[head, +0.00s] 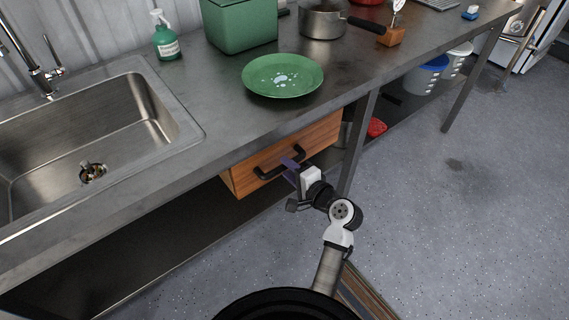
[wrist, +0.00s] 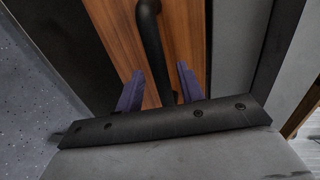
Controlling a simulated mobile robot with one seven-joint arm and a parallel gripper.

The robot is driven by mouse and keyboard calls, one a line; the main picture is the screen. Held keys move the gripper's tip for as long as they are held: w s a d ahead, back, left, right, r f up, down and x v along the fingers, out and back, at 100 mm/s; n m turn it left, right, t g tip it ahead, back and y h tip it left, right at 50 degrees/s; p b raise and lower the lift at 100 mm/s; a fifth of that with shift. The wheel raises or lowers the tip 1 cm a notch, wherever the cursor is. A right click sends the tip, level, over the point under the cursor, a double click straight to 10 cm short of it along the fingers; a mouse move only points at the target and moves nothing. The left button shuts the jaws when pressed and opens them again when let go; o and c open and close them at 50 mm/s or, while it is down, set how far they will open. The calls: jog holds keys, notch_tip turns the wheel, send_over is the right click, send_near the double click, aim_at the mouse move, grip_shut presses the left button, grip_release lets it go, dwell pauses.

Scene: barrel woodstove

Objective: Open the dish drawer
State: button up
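The dish drawer (head: 307,142) has a wooden front and hangs under the metal counter; I cannot tell whether it stands slightly out. Its black bar handle (head: 266,166) runs across the front. My gripper (head: 289,167) is at the right part of the handle. In the wrist view, the two purple fingers of my gripper (wrist: 160,68) are apart, with the black handle (wrist: 151,35) running between them. Gaps show between the handle and both fingers. The wooden drawer front (wrist: 185,30) lies behind them. The inside of the drawer is hidden.
The counter (head: 215,120) holds a green plate (head: 283,75), a green box (head: 240,25) and a pot (head: 322,20) above the drawer. A counter leg (head: 357,145) stands just right of the drawer. A sink (head: 90,130) is at left. Open floor (head: 460,220) lies at right.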

jog(key=shift+x, duration=1.25)
grip_shut()
jog(key=shift+d, duration=0.1)
